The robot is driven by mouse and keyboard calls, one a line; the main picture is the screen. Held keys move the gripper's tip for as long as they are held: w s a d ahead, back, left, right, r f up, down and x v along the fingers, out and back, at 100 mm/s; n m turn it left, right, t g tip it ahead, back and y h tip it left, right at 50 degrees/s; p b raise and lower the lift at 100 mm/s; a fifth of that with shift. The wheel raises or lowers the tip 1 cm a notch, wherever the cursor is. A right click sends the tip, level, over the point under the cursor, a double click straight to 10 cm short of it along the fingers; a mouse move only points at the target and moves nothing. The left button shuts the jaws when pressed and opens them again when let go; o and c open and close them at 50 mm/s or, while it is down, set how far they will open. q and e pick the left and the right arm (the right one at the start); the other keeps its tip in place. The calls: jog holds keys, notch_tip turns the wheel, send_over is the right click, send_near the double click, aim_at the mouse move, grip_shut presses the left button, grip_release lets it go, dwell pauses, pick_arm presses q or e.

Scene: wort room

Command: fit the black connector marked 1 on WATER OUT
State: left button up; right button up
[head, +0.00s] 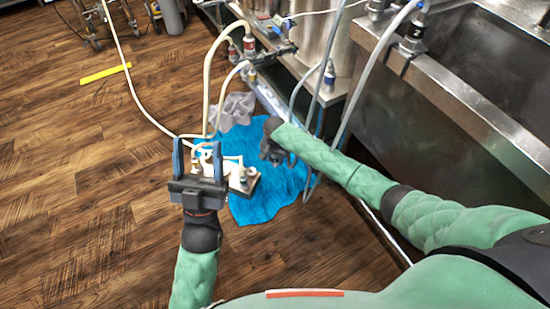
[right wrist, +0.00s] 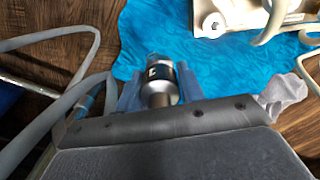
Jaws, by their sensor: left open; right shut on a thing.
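My right gripper (right wrist: 158,88) is shut on a silver connector with a black band (right wrist: 159,73), held above the blue cloth. The band has a pale mark that I cannot read for certain. In the head view my right gripper (head: 272,146) is dark and seen from above, and it hides the connector. A white plate with fittings (head: 238,180) lies on the blue cloth, partly behind my left gripper; it also shows in the right wrist view (right wrist: 232,22). No WATER OUT lettering is legible. My left gripper (head: 198,145) is open, in front of the plate's left part.
The blue cloth (head: 262,195) and a grey rag (head: 235,108) lie on the wood floor. Pale hoses run around the plate. A red-banded connector (head: 249,44), a blue-banded one (head: 329,76) and a black one marked 2 (head: 414,30) are near the steel vessel and sink (head: 465,100).

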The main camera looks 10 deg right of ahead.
jog(key=shift+r+p, duration=1.8)
jog(key=shift+p, duration=0.3)
